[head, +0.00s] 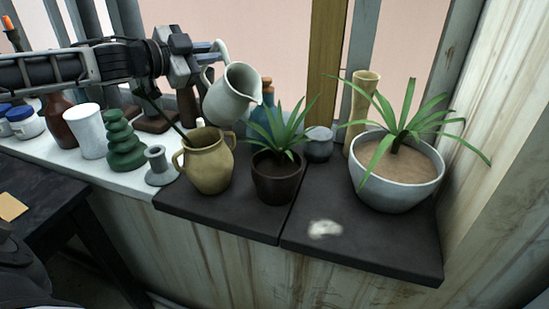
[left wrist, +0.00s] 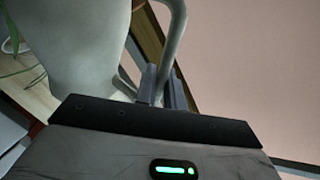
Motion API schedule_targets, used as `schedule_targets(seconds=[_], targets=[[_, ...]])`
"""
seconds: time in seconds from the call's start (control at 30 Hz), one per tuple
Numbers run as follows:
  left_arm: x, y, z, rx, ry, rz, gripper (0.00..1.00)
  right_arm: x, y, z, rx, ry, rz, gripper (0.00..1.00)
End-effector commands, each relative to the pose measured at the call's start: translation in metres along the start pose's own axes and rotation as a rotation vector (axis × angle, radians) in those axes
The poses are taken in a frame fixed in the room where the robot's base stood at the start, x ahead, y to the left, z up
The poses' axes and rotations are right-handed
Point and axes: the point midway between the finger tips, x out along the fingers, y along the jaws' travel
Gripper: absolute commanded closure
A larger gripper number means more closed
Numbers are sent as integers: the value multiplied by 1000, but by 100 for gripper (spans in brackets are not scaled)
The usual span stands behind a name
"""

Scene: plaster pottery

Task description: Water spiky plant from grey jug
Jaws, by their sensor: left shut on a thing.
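The grey jug (head: 233,95) is held in the air by my left gripper (head: 212,52), which is shut on its handle. The jug is tilted with its mouth toward the right and front. In the left wrist view the jug's pale body (left wrist: 75,45) and handle (left wrist: 174,40) show close up, with the fingers (left wrist: 162,88) at the handle. A spiky plant (head: 278,130) in a small dark pot (head: 278,178) stands to the right of and below the jug. Another long-leaved plant (head: 400,125) grows in a wide pale bowl (head: 395,185) at the right. No stream of water is visible.
A tan two-handled pot (head: 207,162) stands below the jug, left of the dark pot. A small grey pot (head: 318,145) and tall tan vase (head: 362,105) stand behind. A green stacked ornament (head: 124,145) and white cup (head: 86,130) are at left. The dark sill's front (head: 230,215) is clear.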

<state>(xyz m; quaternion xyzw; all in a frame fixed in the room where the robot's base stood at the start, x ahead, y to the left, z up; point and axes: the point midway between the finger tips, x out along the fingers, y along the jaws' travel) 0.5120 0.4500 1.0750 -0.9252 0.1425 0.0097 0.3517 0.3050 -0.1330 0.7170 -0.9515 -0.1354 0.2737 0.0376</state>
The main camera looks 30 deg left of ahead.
Motion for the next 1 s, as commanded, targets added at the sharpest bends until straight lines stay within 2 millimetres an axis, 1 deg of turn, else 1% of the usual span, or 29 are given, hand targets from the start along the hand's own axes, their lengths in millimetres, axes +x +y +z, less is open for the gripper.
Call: schedule_targets(seconds=[0.2, 0.33, 0.37, 0.4, 0.6, 0.67, 0.8, 0.87, 1.0], targets=[[0, -2, -1, -5, 4, -3, 100, 0, 0, 0, 0, 0, 0, 64], [-1, -4, 4, -63, 15, -4, 100, 0, 0, 1, 0, 0, 0, 64], [-2, -6, 3, -81, 21, -4, 100, -1, 0, -2, 0, 0, 0, 64], [-3, -12, -4, -86, 22, -3, 100, -5, -1, -8, -1, -2, 1, 64], [-6, -33, -22, -154, 35, 1, 100, -15, -2, -23, -15, -27, 13, 64], [-6, -39, -27, -177, 40, 3, 100, -14, 1, -23, -33, -41, 23, 64], [-8, -53, -38, -229, 50, 6, 100, -21, 4, -26, -71, -72, 38, 64], [-8, -56, -35, -295, 60, 9, 100, -24, 5, -28, -88, -85, 44, 64], [-8, -65, -36, -400, 82, 14, 100, -32, 6, -35, -97, -100, 56, 64]])
